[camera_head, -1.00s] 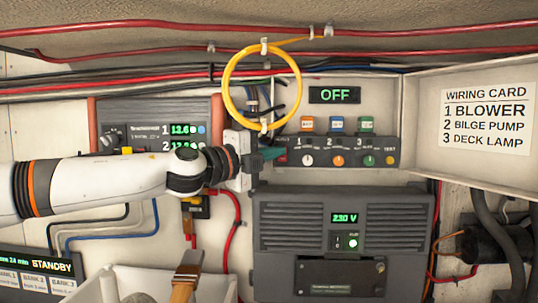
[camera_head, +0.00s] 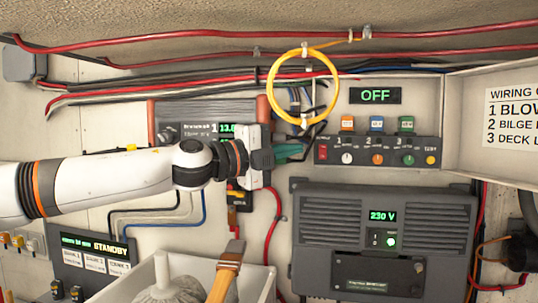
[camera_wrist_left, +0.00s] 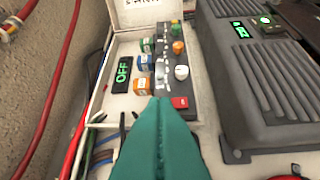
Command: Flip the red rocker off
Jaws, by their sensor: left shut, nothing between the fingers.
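The red rocker (camera_head: 322,153) is at the left end of a dark switch strip (camera_head: 345,143). In the left wrist view the red rocker (camera_wrist_left: 180,103) lies just past and to the right of my fingertips. My left gripper (camera_head: 298,151), with teal fingers, is shut and empty, a short gap left of the rocker. In the left wrist view its fingers (camera_wrist_left: 160,108) are pressed together. A display (camera_head: 375,96) above the strip reads OFF in green. The rocker's tilt is too small to tell. My right gripper is not in view.
A yellow cable loop (camera_head: 272,92) hangs close above my gripper. A grey 230 V unit (camera_head: 415,220) stands out below. An open lid with a wiring card (camera_head: 512,118) is at right.

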